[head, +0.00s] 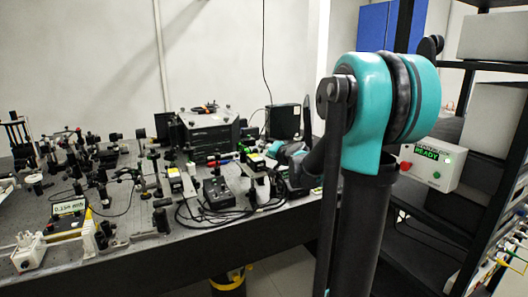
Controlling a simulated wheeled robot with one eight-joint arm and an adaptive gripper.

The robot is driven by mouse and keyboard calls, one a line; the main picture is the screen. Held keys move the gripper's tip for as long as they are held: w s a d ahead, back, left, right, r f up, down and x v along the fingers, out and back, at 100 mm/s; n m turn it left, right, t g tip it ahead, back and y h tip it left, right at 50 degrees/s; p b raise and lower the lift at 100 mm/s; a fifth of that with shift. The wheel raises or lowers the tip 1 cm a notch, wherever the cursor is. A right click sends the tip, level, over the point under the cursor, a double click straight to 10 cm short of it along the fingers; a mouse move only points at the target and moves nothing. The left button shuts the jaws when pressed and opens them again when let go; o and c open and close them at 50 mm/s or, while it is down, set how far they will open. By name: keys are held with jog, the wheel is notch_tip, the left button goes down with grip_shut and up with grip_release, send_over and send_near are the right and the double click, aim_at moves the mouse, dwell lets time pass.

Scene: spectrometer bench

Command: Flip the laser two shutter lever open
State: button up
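My gripper (291,181) is at the right end of the bench, close to the right labelled box. My teal wrist and dark arm links partly cover it. Its fingers are small and dark, so their opening does not show. Whether it touches anything cannot be told.
A black control box (218,193) with loose cables lies in front of the labelled boxes. Optics mounts crowd the bench's left side. A dark stacked instrument (208,133) stands behind. A white box with a green READY display (432,165) is on the right rack. The front bench strip is mostly bare.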

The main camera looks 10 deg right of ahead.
jog(key=shift+x, duration=1.05)
jog(key=shift+c, duration=0.4)
grip_shut()
